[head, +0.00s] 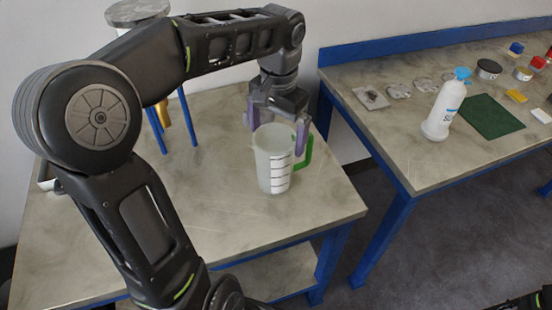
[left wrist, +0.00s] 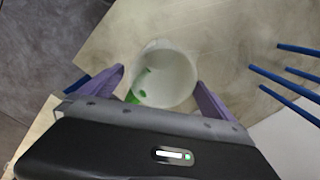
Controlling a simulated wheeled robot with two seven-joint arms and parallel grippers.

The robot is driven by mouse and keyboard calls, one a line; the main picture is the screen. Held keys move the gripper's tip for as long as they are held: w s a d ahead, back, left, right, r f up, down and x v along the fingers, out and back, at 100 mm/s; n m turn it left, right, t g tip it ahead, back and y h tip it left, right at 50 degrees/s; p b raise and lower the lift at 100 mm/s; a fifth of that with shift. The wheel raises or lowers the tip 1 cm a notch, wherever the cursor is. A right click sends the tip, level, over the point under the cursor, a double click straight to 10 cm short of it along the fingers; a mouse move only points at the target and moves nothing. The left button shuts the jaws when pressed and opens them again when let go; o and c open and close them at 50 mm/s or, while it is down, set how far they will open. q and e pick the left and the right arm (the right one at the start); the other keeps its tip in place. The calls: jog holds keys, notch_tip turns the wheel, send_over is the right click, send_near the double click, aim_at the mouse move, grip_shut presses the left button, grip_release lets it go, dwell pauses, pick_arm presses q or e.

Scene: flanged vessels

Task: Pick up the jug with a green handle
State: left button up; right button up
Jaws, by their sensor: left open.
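The jug (head: 273,160) is white and translucent with dark level marks. It stands upright on the left table, and its green handle (head: 305,152) faces right in the head view. My left gripper (head: 278,122) is open, with purple fingers, just behind and above the jug's rim. In the left wrist view, the jug (left wrist: 168,78) shows from above between the two spread fingers, with part of the green handle (left wrist: 135,96) near the left finger. I cannot tell whether a finger touches the jug. My right gripper is not in view.
A stool-like stand with blue legs (head: 187,115) is behind my left arm. The right table holds a white bottle with a blue top (head: 445,105), a green mat (head: 490,117) and several small items. A gap separates the tables. The left table's front is clear.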

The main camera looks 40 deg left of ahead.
pick_arm(q)
jog(key=shift+w+a+f+p, duration=0.15)
jog(key=shift+f+p, duration=0.15)
jog(key=shift+f, duration=1.05)
jog(key=shift+s+a+f+p, duration=0.1)
jog(key=shift+f+p, duration=0.15)
jog(key=shift+f, duration=1.05)
jog(key=c, duration=1.3)
jog(key=shift+r, duration=0.15)
notch_tip(320, 180, up, 10)
jog(key=shift+f, duration=0.1)
